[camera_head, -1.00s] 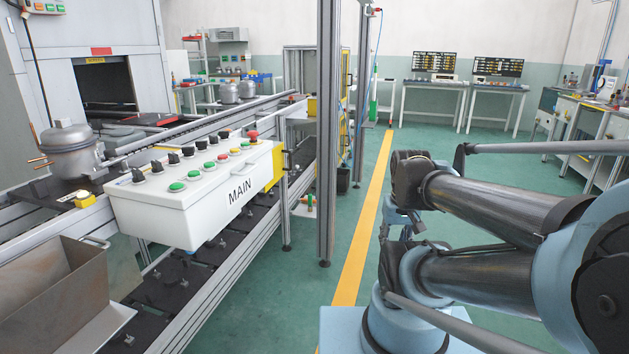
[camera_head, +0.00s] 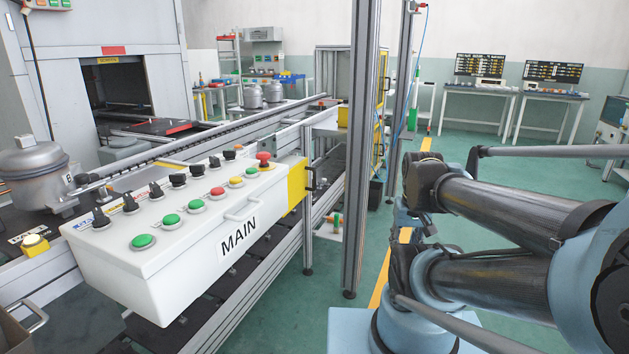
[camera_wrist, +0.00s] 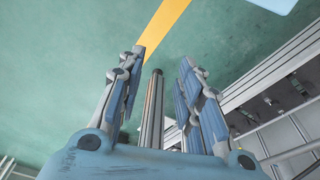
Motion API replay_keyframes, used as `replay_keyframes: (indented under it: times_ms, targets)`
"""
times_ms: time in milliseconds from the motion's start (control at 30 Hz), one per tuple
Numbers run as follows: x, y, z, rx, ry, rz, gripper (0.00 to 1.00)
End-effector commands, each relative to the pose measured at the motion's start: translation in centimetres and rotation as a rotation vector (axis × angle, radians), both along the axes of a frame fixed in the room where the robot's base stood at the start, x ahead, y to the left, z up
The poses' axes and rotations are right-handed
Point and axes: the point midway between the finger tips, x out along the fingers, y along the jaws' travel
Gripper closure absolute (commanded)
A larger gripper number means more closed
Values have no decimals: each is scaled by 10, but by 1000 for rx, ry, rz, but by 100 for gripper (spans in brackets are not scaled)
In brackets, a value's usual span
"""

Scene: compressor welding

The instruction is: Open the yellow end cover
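The yellow end cover (camera_head: 297,187) sits on the right end of the white box marked MAIN (camera_head: 206,258), in the head view. It is seen at a steep angle. It looks shut against the box, and a dark handle (camera_head: 311,181) stands out from it. My gripper (camera_wrist: 160,63) shows in the wrist view with its two fingers spread apart and nothing between them. It points over the green floor, clear of the cover. In the head view my folded arm is at the right, well apart from the box, and my fingers cannot be made out.
A tall metal post (camera_head: 359,150) stands between the cover and my arm. The conveyor frame (camera_head: 235,316) runs under and behind the box. A silver compressor (camera_head: 33,172) sits left of the box. Green floor (camera_head: 470,215) is free beyond my arm, towards the desks.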

Motion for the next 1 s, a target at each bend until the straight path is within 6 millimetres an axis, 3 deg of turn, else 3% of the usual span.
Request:
replay_keyframes:
  times_ms: [333,467,667,1000]
  targets:
    - [-7,1,5,4,-13,6,67]
    - [5,9,12,31,-19,40,67]
    - [44,33,28,112,-52,156,67]
    - [126,73,52,253,-151,365,67]
